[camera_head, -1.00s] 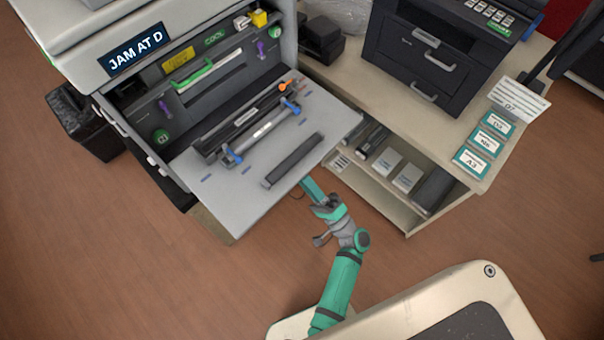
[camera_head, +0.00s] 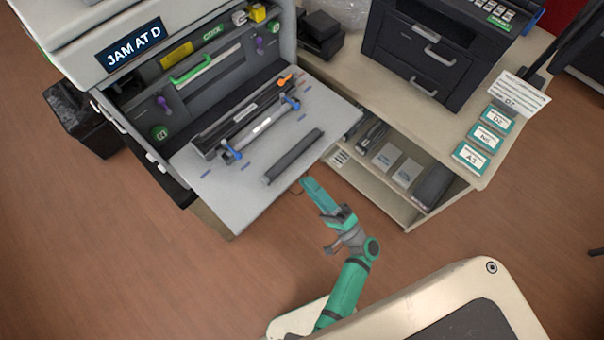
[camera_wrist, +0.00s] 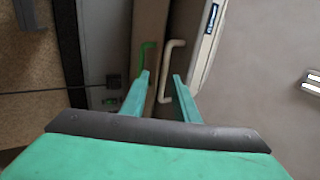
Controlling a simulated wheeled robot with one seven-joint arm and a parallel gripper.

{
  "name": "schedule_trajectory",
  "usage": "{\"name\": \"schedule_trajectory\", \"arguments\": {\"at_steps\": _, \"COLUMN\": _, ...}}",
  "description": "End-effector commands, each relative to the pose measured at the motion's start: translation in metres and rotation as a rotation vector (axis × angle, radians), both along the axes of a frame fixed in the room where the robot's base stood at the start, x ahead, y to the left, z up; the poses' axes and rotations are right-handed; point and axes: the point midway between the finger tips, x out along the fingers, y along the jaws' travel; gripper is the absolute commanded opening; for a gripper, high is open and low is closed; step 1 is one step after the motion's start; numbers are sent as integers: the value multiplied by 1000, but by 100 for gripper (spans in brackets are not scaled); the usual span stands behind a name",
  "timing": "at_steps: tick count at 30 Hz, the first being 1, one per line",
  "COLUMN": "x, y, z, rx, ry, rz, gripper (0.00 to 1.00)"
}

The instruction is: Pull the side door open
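The printer (camera_head: 225,205) bears a "JAM AT D" sign (camera_head: 133,45), and its grey front panel is folded down. I cannot make out the side door in the head view. In the wrist view, a pale bar handle (camera_wrist: 169,66) shows ahead between my fingertips, beside a brown upright panel (camera_wrist: 149,35). A white panel with a dark label (camera_wrist: 206,45) is to its right. I cannot tell which panel is the side door. My gripper (camera_wrist: 160,84) is open and empty, apart from the handle. In the head view it (camera_head: 310,184) is just off the folded-down panel's right edge.
A beige bench (camera_head: 400,125) with open shelves of cartons stands right of the printer. A dark machine (camera_head: 425,55) and several teal-edged cards (camera_head: 485,138) are on it. A green handle (camera_wrist: 146,56) is left of the pale one.

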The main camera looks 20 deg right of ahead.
Motion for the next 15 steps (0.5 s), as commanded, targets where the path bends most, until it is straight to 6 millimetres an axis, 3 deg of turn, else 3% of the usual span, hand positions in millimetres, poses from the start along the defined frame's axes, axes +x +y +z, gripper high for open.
{"name": "schedule_trajectory", "arguments": {"at_steps": 6, "x": -29, "y": -13, "z": -18, "rx": 1, "ry": 3, "rz": -1, "gripper": 28}}
{"name": "schedule_trajectory", "arguments": {"at_steps": 15, "x": -43, "y": -18, "z": -26, "rx": 0, "ry": 1, "rz": 1, "gripper": 28}}
